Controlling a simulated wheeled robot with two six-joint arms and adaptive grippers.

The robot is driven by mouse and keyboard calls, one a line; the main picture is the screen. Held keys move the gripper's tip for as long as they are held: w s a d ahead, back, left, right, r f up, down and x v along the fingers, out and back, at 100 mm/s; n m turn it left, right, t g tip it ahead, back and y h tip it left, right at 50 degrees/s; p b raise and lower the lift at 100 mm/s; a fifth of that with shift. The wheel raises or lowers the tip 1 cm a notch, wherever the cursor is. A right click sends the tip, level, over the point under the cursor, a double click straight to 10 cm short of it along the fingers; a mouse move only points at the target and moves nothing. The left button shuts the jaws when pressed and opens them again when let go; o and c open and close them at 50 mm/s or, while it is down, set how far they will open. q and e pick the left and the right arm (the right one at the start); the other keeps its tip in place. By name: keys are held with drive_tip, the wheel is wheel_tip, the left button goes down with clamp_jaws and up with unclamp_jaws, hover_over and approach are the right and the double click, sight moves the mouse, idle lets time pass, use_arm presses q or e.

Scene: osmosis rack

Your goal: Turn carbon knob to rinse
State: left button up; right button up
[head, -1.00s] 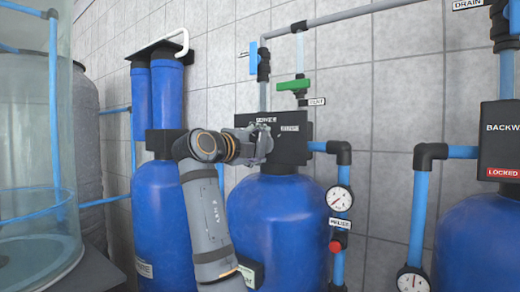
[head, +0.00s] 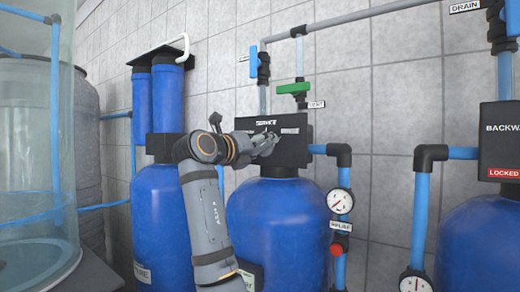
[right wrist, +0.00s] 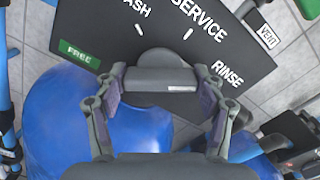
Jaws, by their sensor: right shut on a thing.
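The carbon knob (right wrist: 165,72) is dark grey and sits on the black control panel (right wrist: 85,25) of the blue carbon tank (head: 278,225). In the right wrist view it lies between the fingers of my right gripper (right wrist: 162,84), which is shut on its sides. The panel carries SERVICE, RINSE (right wrist: 227,74) and a partly cut-off label ending in ASH, with white tick marks. A green FREE tag (right wrist: 80,54) shows at left. In the head view, my right gripper (head: 268,144) reaches the panel and covers the knob. Which mark the knob points at cannot be told. My left gripper is not in view.
A green-handled valve (head: 294,88) and pipes stand above the panel. A gauge (head: 340,201) hangs on the pipe at right. Blue cylinders (head: 158,210) stand at left. A second tank with a BACKWASH panel (head: 500,145) stands at far right.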

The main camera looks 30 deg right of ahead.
drive_tip(key=shift+f+m, duration=0.2)
drive_tip(key=shift+m, duration=0.2)
drive_tip(key=o, duration=1.2)
drive_tip(key=shift+s+r, duration=0.1)
drive_tip(key=shift+c, duration=0.2)
drive_tip(key=shift+s+a, duration=0.1)
drive_tip(key=shift+a, duration=0.25)
drive_tip(key=v, duration=0.7)
drive_tip(key=shift+d, duration=0.15)
